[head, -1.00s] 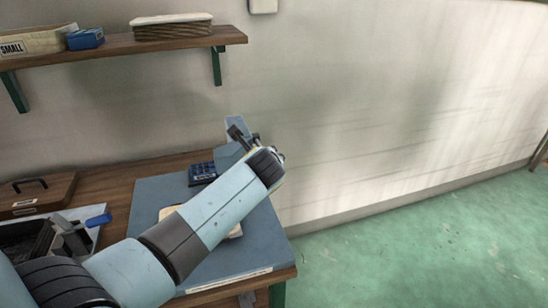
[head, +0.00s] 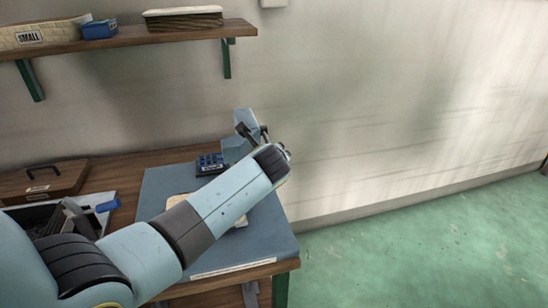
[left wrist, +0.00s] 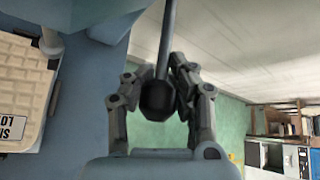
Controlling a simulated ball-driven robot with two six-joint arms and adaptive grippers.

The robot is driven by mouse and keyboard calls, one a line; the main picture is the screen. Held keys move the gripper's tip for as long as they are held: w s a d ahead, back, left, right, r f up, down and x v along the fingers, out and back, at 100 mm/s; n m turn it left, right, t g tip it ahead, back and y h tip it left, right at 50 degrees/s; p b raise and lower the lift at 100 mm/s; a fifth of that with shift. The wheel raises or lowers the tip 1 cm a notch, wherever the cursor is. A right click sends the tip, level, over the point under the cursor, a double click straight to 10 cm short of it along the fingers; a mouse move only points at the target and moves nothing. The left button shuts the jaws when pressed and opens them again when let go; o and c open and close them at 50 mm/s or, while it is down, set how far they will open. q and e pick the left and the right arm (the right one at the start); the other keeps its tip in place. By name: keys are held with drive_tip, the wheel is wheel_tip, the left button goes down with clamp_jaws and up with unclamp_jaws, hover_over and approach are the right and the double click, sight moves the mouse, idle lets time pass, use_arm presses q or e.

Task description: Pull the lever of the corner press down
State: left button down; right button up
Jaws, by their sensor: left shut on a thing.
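The corner press (head: 236,148) is a light blue-grey device at the back corner of the blue mat (head: 262,222), against the wall. My left arm reaches across the mat to it and hides part of it. In the left wrist view, the lever (left wrist: 167,40) is a dark rod ending in a rounded black knob (left wrist: 158,102). My left gripper (left wrist: 160,92) has its fingers on both sides of the knob and is shut on it. In the head view my wrist mostly hides the grip. My right gripper is not in view.
A dark blue compartment box (head: 209,164) stands beside the press. A shelf (head: 150,42) hangs above. Green floor lies open at right.

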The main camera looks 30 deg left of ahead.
use_arm(q)
drive_tip(key=shift+s+d+f, duration=0.1)
drive_tip(key=shift+s+f, duration=0.2)
drive_tip(key=shift+f, duration=0.2)
drive_tip(key=shift+s+d+f, duration=0.1)
drive_tip(key=shift+s+f, duration=0.15)
drive_tip(key=shift+f, duration=0.2)
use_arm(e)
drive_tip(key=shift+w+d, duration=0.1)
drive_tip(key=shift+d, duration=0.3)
use_arm(q)
drive_tip(key=c, duration=1.6)
unclamp_jaws()
drive_tip(key=o, duration=0.6)
drive_tip(key=shift+w, duration=0.2)
drive_tip(key=shift+a+r, duration=0.15)
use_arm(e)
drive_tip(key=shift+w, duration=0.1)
use_arm(q)
drive_tip(key=shift+p+v, duration=1.1)
drive_tip(key=shift+p, duration=0.1)
drive_tip(key=d+f+p+v, duration=0.1)
drive_tip(key=p+v, duration=0.6)
drive_tip(key=v, duration=0.3)
drive_tip(key=shift+s, duration=0.25)
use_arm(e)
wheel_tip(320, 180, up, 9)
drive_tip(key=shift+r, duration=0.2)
